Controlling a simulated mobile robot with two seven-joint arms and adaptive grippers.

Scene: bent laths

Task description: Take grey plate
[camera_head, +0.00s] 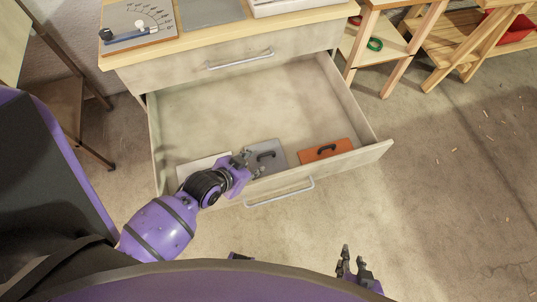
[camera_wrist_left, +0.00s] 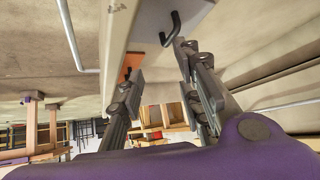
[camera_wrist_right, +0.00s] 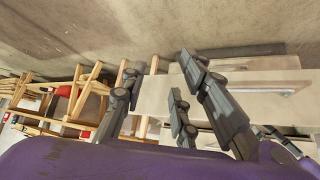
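The grey plate (camera_head: 277,150) with its dark handle lies in the open drawer (camera_head: 200,113), near its front, between a white plate (camera_head: 199,166) and an orange plate (camera_head: 340,147). My left gripper (camera_head: 248,165) is at the left side of the grey plate, close to its handle, and hides part of the plate. In the left wrist view its fingers (camera_wrist_left: 160,70) stand apart, with the grey plate (camera_wrist_left: 160,15) and its dark handle just beyond them. I cannot tell whether they touch the handle. My right gripper (camera_head: 355,266) is open and empty, low outside the drawer; its fingers (camera_wrist_right: 160,85) show apart.
The drawer's front wall with its metal handle (camera_head: 280,192) stands between my body and the plates. The back of the drawer is empty. The worktop (camera_head: 230,30) overhangs behind. Wooden stands (camera_head: 395,45) are at the back right; the floor at right is largely clear.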

